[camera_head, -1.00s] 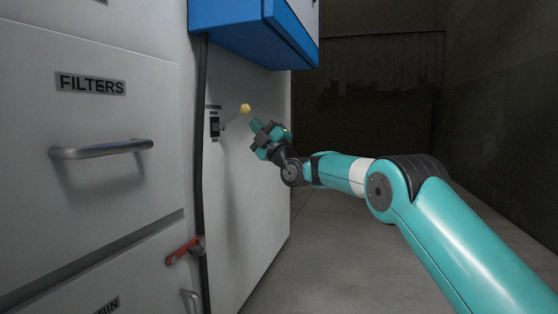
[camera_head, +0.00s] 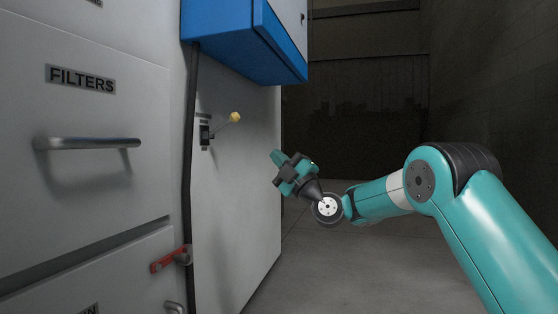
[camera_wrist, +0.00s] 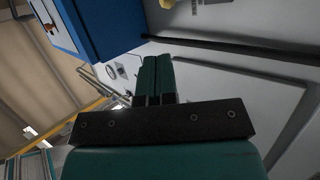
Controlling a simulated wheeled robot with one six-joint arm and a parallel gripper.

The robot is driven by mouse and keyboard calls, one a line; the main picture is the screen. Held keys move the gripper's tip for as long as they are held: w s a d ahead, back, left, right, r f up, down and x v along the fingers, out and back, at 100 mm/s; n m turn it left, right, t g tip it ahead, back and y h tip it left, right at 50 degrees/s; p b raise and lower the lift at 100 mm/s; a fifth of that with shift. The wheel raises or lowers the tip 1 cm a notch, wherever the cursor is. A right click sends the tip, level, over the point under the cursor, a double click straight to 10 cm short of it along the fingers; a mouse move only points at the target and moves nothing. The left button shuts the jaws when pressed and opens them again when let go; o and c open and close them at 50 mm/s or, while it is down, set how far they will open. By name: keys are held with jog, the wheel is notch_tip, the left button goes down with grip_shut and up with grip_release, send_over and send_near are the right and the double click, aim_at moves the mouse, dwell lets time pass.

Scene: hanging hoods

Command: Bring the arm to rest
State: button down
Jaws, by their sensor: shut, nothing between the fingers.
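My arm reaches in from the right in the head view. My gripper (camera_head: 277,157) is at its end, in front of the right part of the grey cabinet wall (camera_head: 235,200), pointing up and left. It is empty. In the wrist view my gripper (camera_wrist: 157,62) shows its two teal fingers side by side and closed together. The gripper is apart from the yellow-tipped lever (camera_head: 235,117), which stands up and left of it on a dark switch mount (camera_head: 205,134).
A blue hood (camera_head: 245,40) hangs above the lever. At the left are a drawer labelled FILTERS (camera_head: 80,79) with a metal handle (camera_head: 90,143), a dark vertical cable (camera_head: 188,150) and a red lever (camera_head: 168,260). Open floor (camera_head: 340,270) lies below the arm.

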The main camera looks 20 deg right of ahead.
jog(key=s+a+r+m+g+h+p, duration=0.1)
jog(key=s+a+r+m+g+p, duration=0.1)
jog(key=s+a+r+g+p, duration=0.35)
jog(key=s+a+r+m+g+p, duration=0.1)
jog(key=s+a+r+g+p, duration=0.1)
jog(key=s+a+g+p, duration=0.5)
jog(key=s+d+f+m+g+h+p, duration=0.1)
jog(key=s+d+m+g+h+p, duration=0.3)
jog(key=s, duration=0.7)
jog(key=s+d+f+m+g+h+p, duration=0.15)
jog(key=s+m+p, duration=0.35)
jog(key=s, duration=0.5)
jog(key=s+d+m+g+h+p, duration=0.35)
jog(key=s+p, duration=0.35)
jog(key=s, duration=0.4)
notch_tip(320, 180, up, 37)
jog(key=p, duration=3.6)
jog(key=shift+s+a, duration=0.2)
jog(key=shift+a, duration=0.1)
jog(key=shift+f+n+t, duration=0.15)
jog(key=shift+n+t, duration=0.1)
